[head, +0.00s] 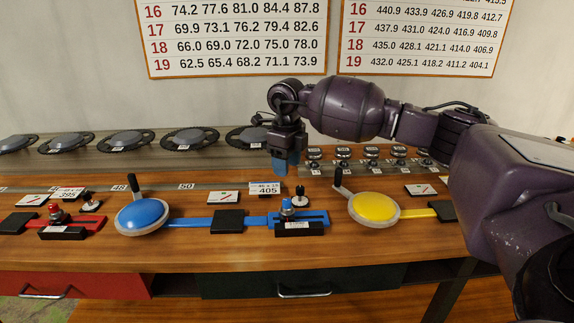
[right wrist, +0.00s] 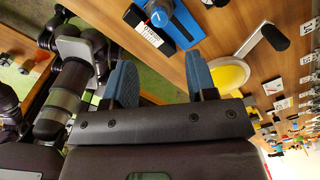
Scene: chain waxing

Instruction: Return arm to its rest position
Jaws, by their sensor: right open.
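My right arm (head: 345,108), dark purple, reaches in from the right over the bench in the head view. Its gripper (head: 286,165) points down over the bench, left of the row of small round parts. In the right wrist view the two blue fingers of the right gripper (right wrist: 160,80) stand apart with nothing between them. My left gripper does not show in either view.
The wooden bench (head: 180,258) carries a blue disc (head: 142,215) and a yellow disc (head: 374,207), each with a lever, plus labelled blocks. Chainrings (head: 190,138) and small round parts (head: 343,153) line the back. Number charts (head: 236,38) hang on the wall.

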